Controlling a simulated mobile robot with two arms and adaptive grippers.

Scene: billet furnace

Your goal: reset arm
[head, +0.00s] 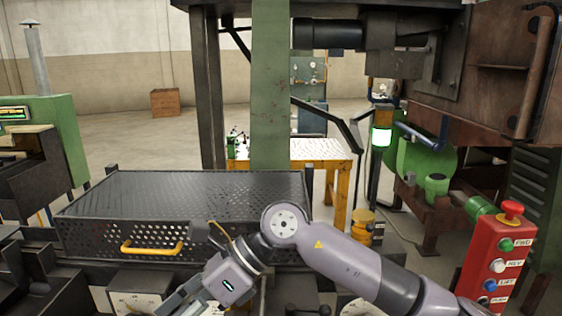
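My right arm comes in from the lower right and reaches left across the front of the machine, bent at a rounded elbow-like joint. My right gripper (190,302) is low in the head view, left of centre, pointing down and left. Its fingertips are cut off by the bottom edge, so I cannot tell if it is open or shut, or whether it holds anything. It appears in front of a black perforated metal cover (190,195) with a yellow handle (152,247). My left arm and gripper are not in view.
A red control box (496,255) with a red mushroom button (511,209) and labelled buttons stands at the right, close to my arm. A green post (270,90) rises behind the cover. A yellow table (305,152) stands behind. Dials (140,302) line the lower front.

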